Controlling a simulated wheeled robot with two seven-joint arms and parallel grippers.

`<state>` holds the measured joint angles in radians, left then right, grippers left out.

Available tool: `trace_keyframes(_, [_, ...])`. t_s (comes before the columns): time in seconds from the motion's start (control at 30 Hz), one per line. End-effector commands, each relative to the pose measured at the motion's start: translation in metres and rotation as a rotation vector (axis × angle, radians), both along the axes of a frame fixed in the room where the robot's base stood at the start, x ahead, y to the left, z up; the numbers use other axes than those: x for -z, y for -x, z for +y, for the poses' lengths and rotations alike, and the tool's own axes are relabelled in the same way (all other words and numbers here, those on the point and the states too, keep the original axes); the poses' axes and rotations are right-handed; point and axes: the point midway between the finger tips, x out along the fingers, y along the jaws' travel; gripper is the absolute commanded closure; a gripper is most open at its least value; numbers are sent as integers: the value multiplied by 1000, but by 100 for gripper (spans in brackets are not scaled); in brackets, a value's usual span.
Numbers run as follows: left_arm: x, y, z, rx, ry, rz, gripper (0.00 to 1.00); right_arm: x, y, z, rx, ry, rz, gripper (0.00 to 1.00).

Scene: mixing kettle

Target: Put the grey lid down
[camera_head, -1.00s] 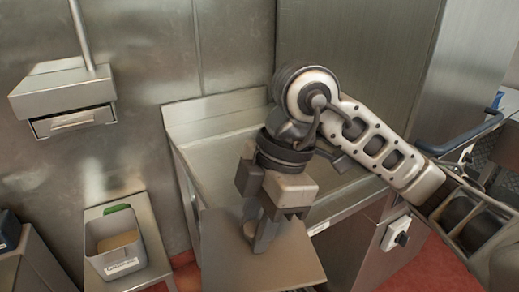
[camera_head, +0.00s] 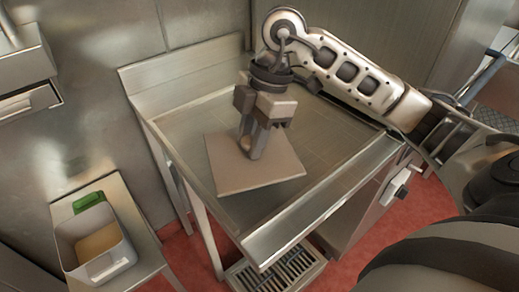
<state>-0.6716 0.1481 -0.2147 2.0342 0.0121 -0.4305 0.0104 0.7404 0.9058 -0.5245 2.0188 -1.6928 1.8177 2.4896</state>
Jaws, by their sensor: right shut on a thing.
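The grey lid (camera_head: 262,176) is a flat, square plate with a small handle in its middle. It is over the steel sink-like table (camera_head: 190,140), near the table's left front part. My right gripper (camera_head: 253,150) points down from above and is shut on the lid's handle. The lid looks close to the table top, but I cannot tell whether it touches it. The handle is mostly hidden by the fingers. My left gripper is not in view.
A floor grate (camera_head: 280,270) lies below the table's front edge. The table top behind and right of the lid is clear.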

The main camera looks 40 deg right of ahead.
Motion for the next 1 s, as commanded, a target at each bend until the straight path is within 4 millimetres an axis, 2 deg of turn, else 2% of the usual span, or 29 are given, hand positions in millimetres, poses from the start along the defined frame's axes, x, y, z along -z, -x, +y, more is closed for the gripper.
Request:
trace_keyframes(0.03, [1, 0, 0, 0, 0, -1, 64, 12, -3, -7, 4, 2, 8, 93])
trace_keyframes(0.2, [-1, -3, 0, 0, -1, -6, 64, 32, -13, -22, 0, 0, 2, 93])
trace_keyframes(0.37, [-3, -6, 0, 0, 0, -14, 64, 41, -17, -28, 1, 1, 3, 93])
trace_keyframes(0.43, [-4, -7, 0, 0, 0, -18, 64, 49, -20, -34, 2, 1, 3, 93])
trace_keyframes(0.6, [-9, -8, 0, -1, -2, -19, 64, 72, -19, -32, -1, 0, 3, 93])
trace_keyframes(0.9, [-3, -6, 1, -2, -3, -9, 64, 77, -19, -32, -2, 0, -1, 93])
trace_keyframes(0.93, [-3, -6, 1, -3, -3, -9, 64, 77, -19, -32, -2, 0, 0, 65])
trace_keyframes(1.0, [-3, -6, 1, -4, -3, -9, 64, 77, -19, -32, -2, 0, 0, 49])
